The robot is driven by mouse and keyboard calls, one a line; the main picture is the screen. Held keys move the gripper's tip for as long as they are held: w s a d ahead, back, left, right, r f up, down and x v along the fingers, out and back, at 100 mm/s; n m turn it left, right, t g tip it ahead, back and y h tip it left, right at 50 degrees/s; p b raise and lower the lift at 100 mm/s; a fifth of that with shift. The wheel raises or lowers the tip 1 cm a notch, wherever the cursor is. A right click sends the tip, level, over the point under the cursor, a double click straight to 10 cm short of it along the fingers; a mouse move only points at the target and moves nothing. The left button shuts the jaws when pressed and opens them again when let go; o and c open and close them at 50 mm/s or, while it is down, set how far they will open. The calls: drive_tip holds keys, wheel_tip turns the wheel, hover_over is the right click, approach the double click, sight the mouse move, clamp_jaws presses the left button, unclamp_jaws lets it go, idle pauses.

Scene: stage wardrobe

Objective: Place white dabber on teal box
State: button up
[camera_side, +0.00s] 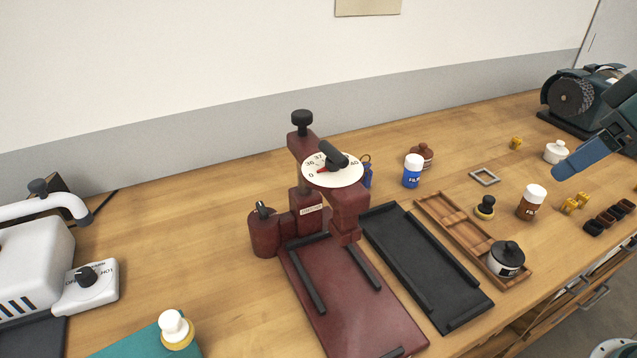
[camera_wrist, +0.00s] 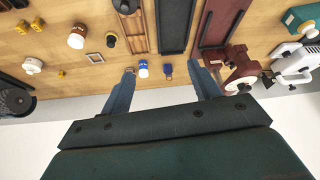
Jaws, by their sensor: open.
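The white dabber (camera_side: 173,326), a white knob on a yellow base, stands upright on the teal box (camera_side: 122,346) at the bottom left of the side view. The box is cut off by the frame's edge. In the wrist view the teal box (camera_wrist: 297,19) is at the top right, with the white dabber (camera_wrist: 309,31) at its edge. My gripper (camera_side: 573,160) is in the air at the right of the side view, far from both. In the wrist view my gripper (camera_wrist: 163,70) has its two blue fingers wide apart, with nothing held between them.
A dark red press (camera_side: 320,190) stands mid-bench, beside a black tray (camera_side: 425,265) and a wooden tray (camera_side: 450,222). A black dabber (camera_side: 485,206), a blue bottle (camera_side: 412,172) and a brown bottle (camera_side: 532,203) stand rightward. A white machine (camera_side: 30,260) is left.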

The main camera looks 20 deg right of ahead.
drive_tip(key=s+d+f+m, duration=0.2)
drive_tip(key=s+d+f, duration=0.1)
drive_tip(key=s+f, duration=0.1)
drive_tip(key=shift+s+d+h, duration=0.3)
drive_tip(key=shift+s+h, duration=0.1)
drive_tip(key=shift+s, duration=0.5)
